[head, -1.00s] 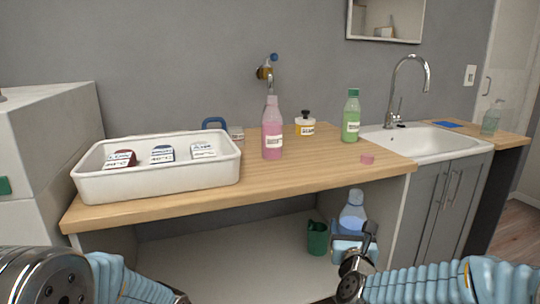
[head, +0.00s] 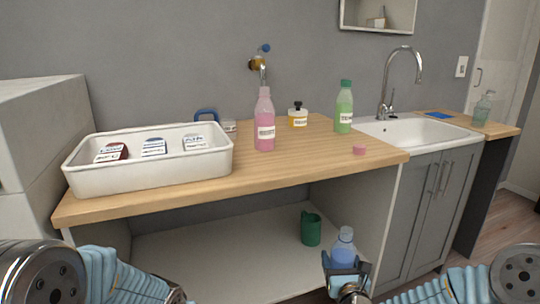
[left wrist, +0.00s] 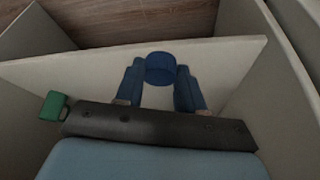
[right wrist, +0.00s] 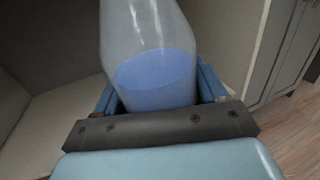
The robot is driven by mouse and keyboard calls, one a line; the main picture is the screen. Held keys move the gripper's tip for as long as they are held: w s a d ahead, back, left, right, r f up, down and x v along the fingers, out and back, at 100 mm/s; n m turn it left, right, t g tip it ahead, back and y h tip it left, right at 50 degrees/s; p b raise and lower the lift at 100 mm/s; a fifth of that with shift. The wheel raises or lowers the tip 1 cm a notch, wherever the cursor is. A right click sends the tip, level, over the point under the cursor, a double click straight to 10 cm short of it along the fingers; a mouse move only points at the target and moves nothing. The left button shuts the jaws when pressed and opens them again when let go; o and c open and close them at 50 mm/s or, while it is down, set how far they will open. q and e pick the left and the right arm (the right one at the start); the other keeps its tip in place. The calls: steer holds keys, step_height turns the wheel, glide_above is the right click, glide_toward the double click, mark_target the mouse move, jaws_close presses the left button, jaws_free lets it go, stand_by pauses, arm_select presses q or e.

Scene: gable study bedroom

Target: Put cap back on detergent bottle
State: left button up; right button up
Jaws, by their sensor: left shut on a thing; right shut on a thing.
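A clear bottle with blue liquid (head: 343,247) is held upright in my right gripper (head: 346,272), in front of the open space under the counter. Its body also fills the middle of the right wrist view (right wrist: 155,75), between the jaws; its top is cut off there. No cap shows on its neck in the head view. A round blue cap (left wrist: 160,68) is between the blue fingers of my left gripper (left wrist: 160,88), which is shut on it. In the head view the left arm shows at the bottom left, and its fingertips and the cap are out of view.
The wooden counter (head: 310,158) holds a white tray (head: 150,179) of small packages, a pink bottle (head: 265,125), a small pink cap (head: 359,149), a yellow-labelled jar (head: 298,117) and a green bottle (head: 344,108). A green mug (head: 311,229) stands on the shelf below. The sink (head: 415,132) is right.

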steer(key=s+a+f+n+g+y, duration=0.2)
steer(key=s+a+f+n+y, duration=0.2)
steer(key=a+f, duration=0.3)
steer(key=s+a+f+n+g+y, duration=0.2)
steer(key=s+a+f+n+y, duration=0.2)
steer(key=a+f+y, duration=0.3)
steer(key=shift+a+f+y, duration=0.2)
steer(key=shift+a+y, duration=0.1)
steer(key=shift+a, duration=0.6)
steer(key=shift+s, duration=0.1)
arm_select(q)
steer(key=d+r+m+g+h, duration=0.2)
steer(key=d+r+m, duration=0.6)
steer(key=d, duration=0.4)
steer(key=d+r+m+g+h, duration=0.2)
steer(key=d+r+m, duration=0.5)
steer(key=d+m, duration=0.4)
steer(key=shift+w+d+r+g, duration=0.35)
steer(key=shift+w+d+g, duration=0.05)
steer(key=shift+d, duration=0.8)
